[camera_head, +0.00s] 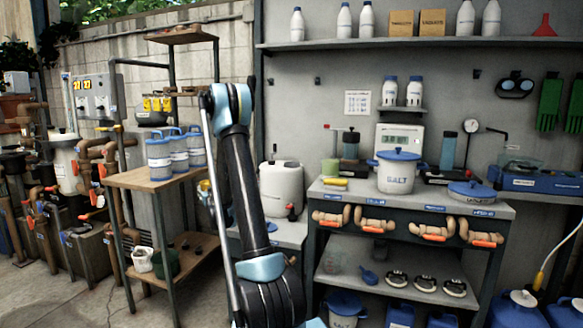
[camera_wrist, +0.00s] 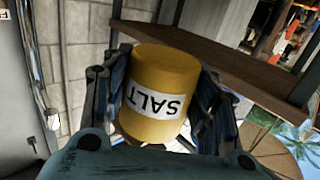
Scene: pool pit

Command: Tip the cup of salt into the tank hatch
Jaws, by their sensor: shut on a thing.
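My gripper (camera_wrist: 160,105) is shut on a yellow cup (camera_wrist: 163,75) with a white SALT label, its fingers on both sides of it. The label reads upside down in the wrist view, where foliage also shows low in the picture. A plain round end of the cup faces up in that view; the salt inside is not visible. In the head view my arm rises in the middle, and the gripper and cup are hidden. A white tank (camera_head: 65,160) stands among pipes at the left; I cannot make out a hatch on it.
A wooden stand (camera_head: 150,178) with blue-and-white jugs (camera_head: 160,160) is left of my arm. A wooden shelf (camera_wrist: 205,45) is close beyond the cup. The workbench (camera_head: 345,190) at right holds a white SALT pot (camera_head: 399,175). Floor at the lower left is partly clear.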

